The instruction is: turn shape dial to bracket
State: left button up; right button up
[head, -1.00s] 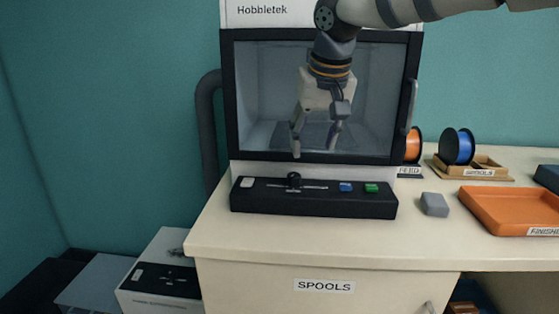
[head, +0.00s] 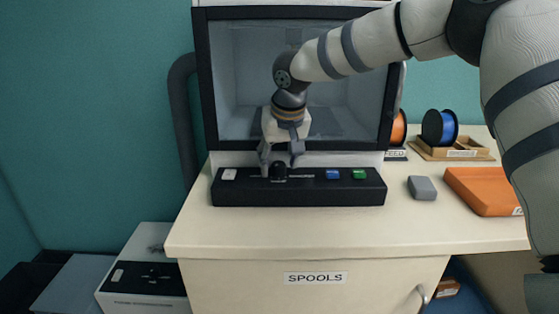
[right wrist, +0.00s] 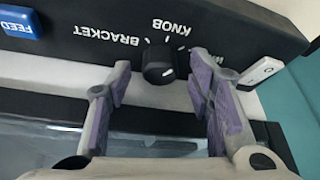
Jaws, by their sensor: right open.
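The black shape dial (head: 278,172) sits on the dark control panel (head: 300,192) below the printer window. In the right wrist view the dial (right wrist: 158,66) is a round knob with a small light mark on its face. My right gripper (head: 281,163) is open, pointing down at the dial. Its two purple-padded fingers stand on either side of the dial, apart from it. My left gripper is out of view.
A blue FEED button (right wrist: 18,22) and a green button (head: 359,174) lie right of the dial in the head view, a white switch (head: 229,174) left. A grey block (head: 422,188), an orange tray (head: 482,190) and spools (head: 440,127) stand right on the table.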

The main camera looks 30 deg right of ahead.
grip_shut()
jog(key=shift+n+y, duration=0.3)
jog(key=shift+n, duration=0.4)
grip_release()
jog(key=v, duration=1.2)
